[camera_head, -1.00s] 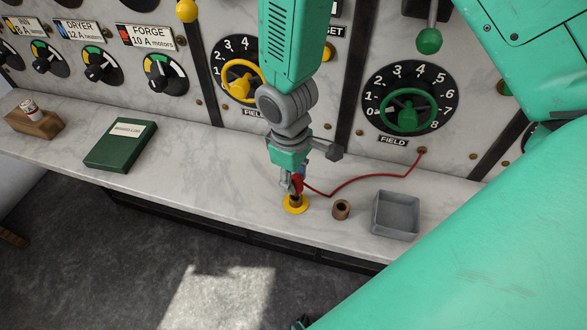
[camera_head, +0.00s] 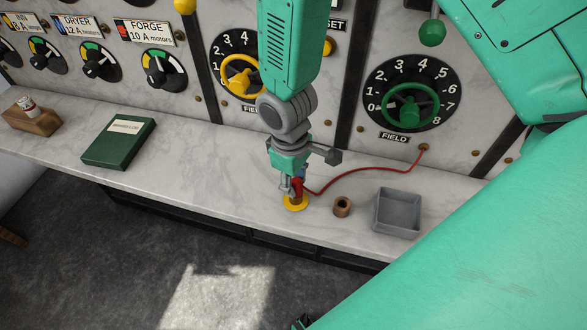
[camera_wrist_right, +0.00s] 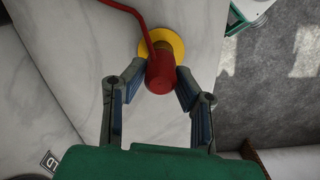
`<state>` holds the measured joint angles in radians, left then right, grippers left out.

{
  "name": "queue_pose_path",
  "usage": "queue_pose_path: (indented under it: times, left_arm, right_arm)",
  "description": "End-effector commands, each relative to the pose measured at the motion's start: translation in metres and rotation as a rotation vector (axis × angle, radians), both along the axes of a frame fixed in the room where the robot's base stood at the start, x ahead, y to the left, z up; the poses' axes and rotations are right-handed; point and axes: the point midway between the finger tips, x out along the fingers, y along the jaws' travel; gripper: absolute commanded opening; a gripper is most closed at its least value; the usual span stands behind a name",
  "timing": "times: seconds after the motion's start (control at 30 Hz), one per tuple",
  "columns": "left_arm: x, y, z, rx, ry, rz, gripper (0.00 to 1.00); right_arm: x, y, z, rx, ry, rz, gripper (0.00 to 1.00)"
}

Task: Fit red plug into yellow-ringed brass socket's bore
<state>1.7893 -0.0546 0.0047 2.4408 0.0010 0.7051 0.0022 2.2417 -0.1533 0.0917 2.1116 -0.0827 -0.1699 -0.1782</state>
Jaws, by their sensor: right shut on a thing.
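The red plug (camera_wrist_right: 160,74) is between the fingertips of my right gripper (camera_wrist_right: 158,86), which is shut on it. A red cord runs from the plug. The brass socket (camera_wrist_right: 166,47) with its yellow ring (camera_wrist_right: 147,49) is directly behind the plug in the wrist view. In the head view the right gripper (camera_head: 293,186) points down at the counter, with the plug just above or at the top of the yellow-ringed socket (camera_head: 296,203). The plug's tip and the bore are hidden, so I cannot tell how far it is in. My left gripper is not clearly seen.
A plain brown socket (camera_head: 342,206) and a grey tray (camera_head: 397,224) stand just right of the yellow-ringed socket. The red cord (camera_head: 370,172) leads to the panel under the green dial (camera_head: 411,106). A green book (camera_head: 118,143) lies further left on the marble counter.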

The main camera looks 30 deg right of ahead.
Motion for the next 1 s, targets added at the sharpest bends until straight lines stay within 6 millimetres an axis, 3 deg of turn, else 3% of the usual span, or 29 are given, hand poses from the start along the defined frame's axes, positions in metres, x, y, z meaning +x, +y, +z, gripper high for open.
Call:
queue_pose_path:
  times: [0.27, 0.3, 0.37, 0.77, 1.0]
  left_arm:
    - [0.000, 0.000, -0.004, 0.000, 0.000, 0.000, 0.40]
    - [0.000, 0.000, -0.004, 0.000, 0.000, 0.000, 0.40]
    - [0.000, 0.000, -0.003, 0.000, 0.000, 0.000, 0.40]
    - [-0.003, 0.000, -0.003, 0.000, -0.002, 0.000, 0.40]
    - [-0.003, 0.000, -0.002, 0.000, -0.003, 0.000, 0.40]
  right_arm:
    - [0.000, 0.000, -0.008, 0.000, 0.000, 0.000, 0.00]
    - [0.000, 0.000, -0.007, 0.000, 0.000, 0.000, 0.32]
    - [0.000, 0.000, -0.007, 0.000, 0.000, 0.000, 0.49]
    - [0.001, 0.000, -0.001, 0.000, -0.002, 0.000, 0.49]
    - [0.004, 0.002, 0.043, 0.001, -0.006, 0.000, 0.49]
